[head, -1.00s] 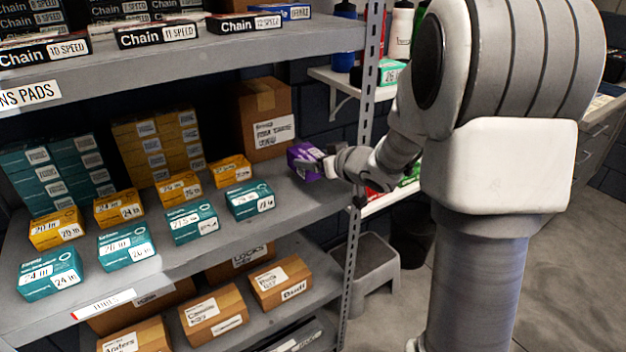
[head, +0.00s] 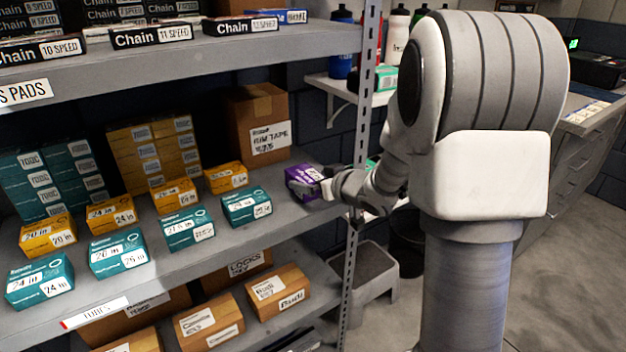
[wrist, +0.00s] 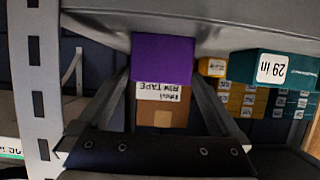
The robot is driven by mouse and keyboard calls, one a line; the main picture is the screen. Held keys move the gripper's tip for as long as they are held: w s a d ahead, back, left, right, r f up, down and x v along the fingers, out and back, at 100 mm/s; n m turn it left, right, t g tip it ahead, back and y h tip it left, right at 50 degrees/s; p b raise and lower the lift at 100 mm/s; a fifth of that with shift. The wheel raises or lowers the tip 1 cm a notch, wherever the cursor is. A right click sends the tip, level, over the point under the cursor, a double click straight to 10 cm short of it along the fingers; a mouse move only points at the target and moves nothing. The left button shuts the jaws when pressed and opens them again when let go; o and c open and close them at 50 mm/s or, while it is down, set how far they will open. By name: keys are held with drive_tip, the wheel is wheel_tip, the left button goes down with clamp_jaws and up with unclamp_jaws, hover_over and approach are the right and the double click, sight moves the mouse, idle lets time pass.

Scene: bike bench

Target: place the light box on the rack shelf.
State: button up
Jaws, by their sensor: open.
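The light box is a small purple box (head: 304,183) at the right end of the middle shelf (head: 283,218), near the front upright. In the wrist view, which is upside down, the purple box (wrist: 162,58) appears against the grey shelf surface (wrist: 190,20). My gripper (head: 318,186) is at the box's right side. In the wrist view its two fingers stand on either side of the box, and the jaws are open. Small gaps at the fingertips are hard to make out.
Teal (head: 246,204) and yellow (head: 225,177) tube boxes stand to the left of the purple box. A tall cardboard rim tape box (head: 258,122) stands behind it. The perforated rack upright (head: 358,150) is close to my wrist. Another shelf (head: 160,60) hangs above.

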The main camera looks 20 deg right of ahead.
drive_tip(key=s+d+r+m+g+h+p, duration=0.1)
drive_tip(key=s+d+r+m+h+p, duration=0.15)
drive_tip(key=s+r, duration=0.45)
drive_tip(key=s+d+r+m+g+h+p, duration=0.1)
drive_tip(key=s+d+r+h, duration=0.3)
drive_tip(key=s, duration=0.5)
drive_tip(key=s+a+g+y, duration=0.1)
drive_tip(key=s+a+g, duration=0.3)
drive_tip(key=s, duration=0.5)
drive_tip(key=s+a+g+y, duration=0.1)
drive_tip(key=s+a, duration=0.6)
drive_tip(key=s, duration=0.2)
wheel_tip(320, 180, up, 15)
drive_tip(key=p, duration=1.5)
drive_tip(key=shift+w+d, duration=0.15)
drive_tip(key=shift+d, duration=0.05)
drive_tip(key=shift+f, duration=0.15)
drive_tip(key=shift+c, duration=0.3)
